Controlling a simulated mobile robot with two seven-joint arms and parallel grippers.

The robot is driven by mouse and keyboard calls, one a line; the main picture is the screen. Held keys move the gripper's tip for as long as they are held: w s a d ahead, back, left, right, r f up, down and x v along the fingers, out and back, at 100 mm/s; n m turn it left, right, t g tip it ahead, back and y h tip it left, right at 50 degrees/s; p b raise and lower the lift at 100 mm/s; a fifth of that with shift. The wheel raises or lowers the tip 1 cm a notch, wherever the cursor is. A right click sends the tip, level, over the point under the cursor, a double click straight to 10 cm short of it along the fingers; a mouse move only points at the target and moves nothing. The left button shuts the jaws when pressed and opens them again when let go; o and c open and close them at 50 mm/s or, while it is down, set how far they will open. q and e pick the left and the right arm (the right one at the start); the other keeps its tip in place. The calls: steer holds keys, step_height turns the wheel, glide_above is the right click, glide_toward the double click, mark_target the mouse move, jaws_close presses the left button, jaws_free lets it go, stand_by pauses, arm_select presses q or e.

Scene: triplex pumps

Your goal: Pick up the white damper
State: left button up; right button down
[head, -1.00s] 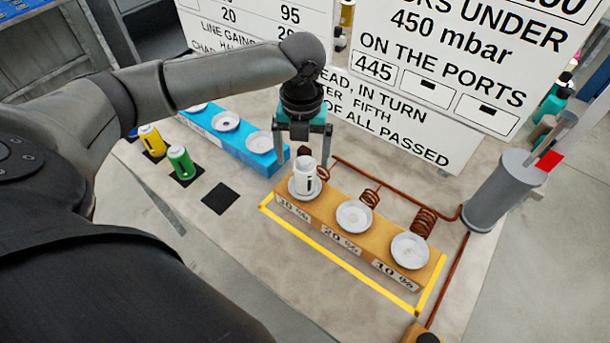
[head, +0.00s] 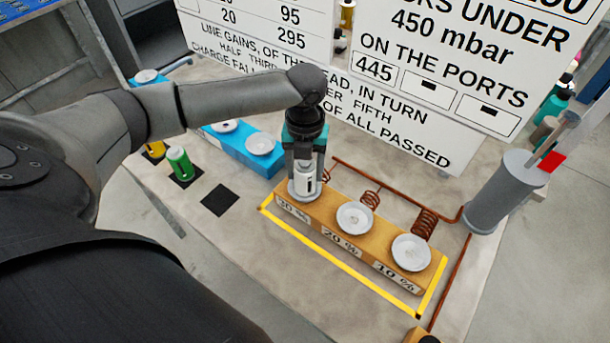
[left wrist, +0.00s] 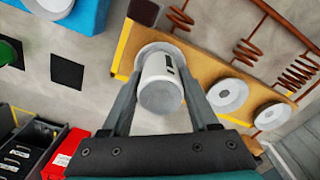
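The white damper (head: 305,180) stands upright on the pale dish at the 30 % end of the tan block (head: 333,225). My left gripper (head: 305,176) points down over it, with one finger on each side. In the left wrist view the damper (left wrist: 160,82) sits between the two fingers, which lie against its sides; the gripper looks shut on it. The damper shows no clear gap above its dish. My right gripper is not in view.
The 20 % dish (head: 355,217) and 10 % dish (head: 411,252) are empty. Copper coils (head: 424,222) and a grey cylinder (head: 497,190) stand behind and right. A blue block (head: 240,150), green can (head: 180,163) and empty black square (head: 219,200) lie left. Sign boards rise behind.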

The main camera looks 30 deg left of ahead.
arm_select(q)
jaws_close()
steer(key=shift+r, duration=0.1)
stand_by(0.4)
